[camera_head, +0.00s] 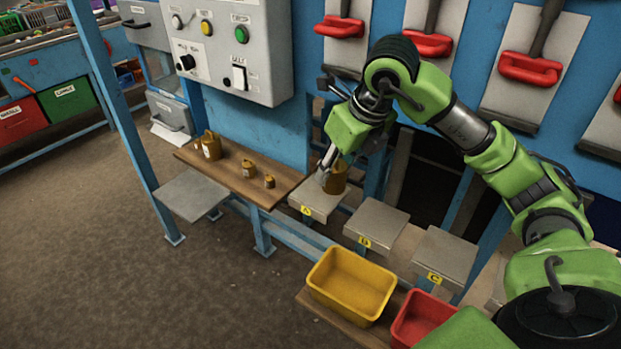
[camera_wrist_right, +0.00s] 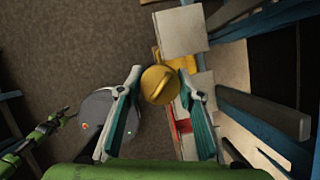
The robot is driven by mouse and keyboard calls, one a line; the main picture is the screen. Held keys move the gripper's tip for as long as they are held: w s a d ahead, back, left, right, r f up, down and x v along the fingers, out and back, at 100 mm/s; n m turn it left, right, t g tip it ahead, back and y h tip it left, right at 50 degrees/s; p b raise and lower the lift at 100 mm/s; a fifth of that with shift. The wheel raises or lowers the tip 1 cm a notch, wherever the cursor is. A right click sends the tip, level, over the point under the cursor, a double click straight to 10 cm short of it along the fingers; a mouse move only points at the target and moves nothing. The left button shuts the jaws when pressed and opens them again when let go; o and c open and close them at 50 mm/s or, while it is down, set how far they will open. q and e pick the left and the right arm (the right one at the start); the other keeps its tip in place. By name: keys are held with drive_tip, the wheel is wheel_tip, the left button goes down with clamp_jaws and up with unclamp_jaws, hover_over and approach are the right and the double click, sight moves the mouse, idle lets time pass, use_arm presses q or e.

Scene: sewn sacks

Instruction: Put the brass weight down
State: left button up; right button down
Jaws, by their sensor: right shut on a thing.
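My right gripper (camera_head: 328,172) is shut on a brass weight (camera_head: 336,182) at the grey plate labelled A (camera_head: 310,200). I cannot tell whether the weight's base touches the plate. In the right wrist view the round top and handle of the weight (camera_wrist_right: 158,84) show between the two fingers (camera_wrist_right: 160,88). Several other brass weights of falling size stand on the wooden shelf to the left: a large one (camera_head: 210,146), a medium one (camera_head: 248,169) and a small one (camera_head: 269,181). What looks like my left arm shows small at the left of the wrist view; its jaws are unclear.
Grey plate B (camera_head: 378,222) and plate C (camera_head: 444,256) are empty, right of plate A. A yellow bin (camera_head: 350,284) and a red bin (camera_head: 421,318) stand in front. A control box (camera_head: 232,45) and red handles (camera_head: 530,68) are above. A bare grey plate (camera_head: 193,193) juts out by the shelf.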

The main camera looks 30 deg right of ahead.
drive_tip(key=w+d+f+p, duration=0.1)
drive_tip(key=w+f, duration=0.1)
drive_tip(key=w, duration=0.1)
drive_tip(key=w+d+f+p, duration=0.1)
drive_tip(key=w+d+f, duration=0.1)
drive_tip(key=w+f, duration=0.1)
drive_tip(key=w+d+f+p, duration=0.1)
drive_tip(key=w+f, duration=0.2)
drive_tip(key=w, duration=0.2)
drive_tip(key=shift+w+d+f+p, duration=0.1)
drive_tip(key=shift+d+f+p, duration=0.1)
drive_tip(key=shift+p, duration=0.2)
drive_tip(key=shift+w+f, duration=0.15)
drive_tip(key=shift+f, duration=0.1)
wheel_tip(320, 180, down, 2)
drive_tip(key=shift+p, duration=0.85)
drive_tip(key=shift+f, duration=0.5)
